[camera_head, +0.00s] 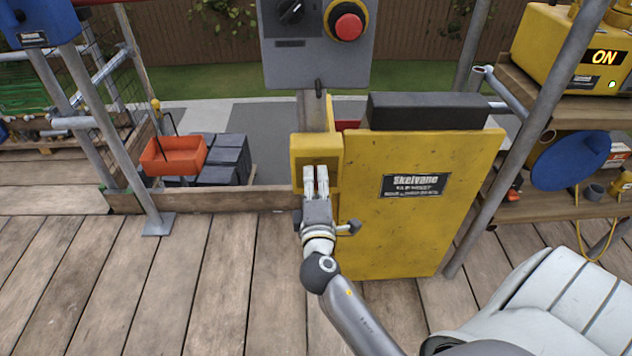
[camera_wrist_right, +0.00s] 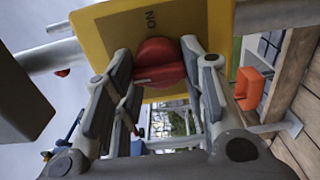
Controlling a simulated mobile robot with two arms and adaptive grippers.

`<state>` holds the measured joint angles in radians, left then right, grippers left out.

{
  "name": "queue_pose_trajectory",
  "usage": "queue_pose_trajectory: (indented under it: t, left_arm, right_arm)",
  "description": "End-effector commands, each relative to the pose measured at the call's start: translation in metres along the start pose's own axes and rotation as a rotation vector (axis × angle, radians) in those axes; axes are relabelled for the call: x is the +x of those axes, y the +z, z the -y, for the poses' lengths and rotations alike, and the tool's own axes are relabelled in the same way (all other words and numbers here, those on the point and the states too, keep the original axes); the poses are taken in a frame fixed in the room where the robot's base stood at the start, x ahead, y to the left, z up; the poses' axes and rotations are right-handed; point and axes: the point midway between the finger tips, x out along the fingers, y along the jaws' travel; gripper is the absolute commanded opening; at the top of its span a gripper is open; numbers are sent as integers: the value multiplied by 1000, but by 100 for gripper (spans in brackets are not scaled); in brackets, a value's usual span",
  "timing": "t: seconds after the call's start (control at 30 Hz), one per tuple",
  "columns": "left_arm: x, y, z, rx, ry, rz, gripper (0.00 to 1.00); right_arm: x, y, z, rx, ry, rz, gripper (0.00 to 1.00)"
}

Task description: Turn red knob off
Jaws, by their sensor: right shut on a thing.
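The red knob (camera_wrist_right: 160,60) is on a yellow box (camera_wrist_right: 195,25) in the right wrist view, with dark lettering beside it that looks like ON upside down. My right gripper (camera_wrist_right: 158,78) has one finger on each side of the knob's raised grip bar and is shut on it. In the head view my right gripper (camera_head: 316,172) is at the front of the small yellow box (camera_head: 304,146), left of the large yellow panel. The gripper hides the knob there. My left gripper is not in view.
The yellow panel (camera_head: 425,205) marked Skelvane stands right of my gripper. Above is a grey control box (camera_head: 290,58) with a red button (camera_head: 348,27) and a black dial (camera_head: 291,12). A yellow unit (camera_head: 555,60) reads ON. An orange tub (camera_head: 174,156) stands left.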

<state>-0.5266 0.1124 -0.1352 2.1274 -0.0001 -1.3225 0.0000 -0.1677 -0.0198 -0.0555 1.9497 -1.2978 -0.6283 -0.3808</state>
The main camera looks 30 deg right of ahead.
Motion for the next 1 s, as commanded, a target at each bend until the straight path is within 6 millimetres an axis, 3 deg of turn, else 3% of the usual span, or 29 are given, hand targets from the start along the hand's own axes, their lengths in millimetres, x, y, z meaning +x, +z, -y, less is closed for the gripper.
queue_pose_trajectory:
  t: [0.3, 0.33, 0.47, 0.83, 1.0]
  left_arm:
    - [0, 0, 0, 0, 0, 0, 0]
    - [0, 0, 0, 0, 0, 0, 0]
    - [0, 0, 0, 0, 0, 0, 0]
    - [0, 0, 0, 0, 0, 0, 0]
    - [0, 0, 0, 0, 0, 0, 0]
  right_arm:
    - [0, -1, -2, -4, 4, -4, 15]
    - [0, -1, -2, -4, 4, -4, 43]
    - [0, -1, -1, -3, 3, -3, 60]
    - [-3, 0, 0, -2, 0, -1, 60]
    - [-23, 0, 1, -2, -2, -2, 60]
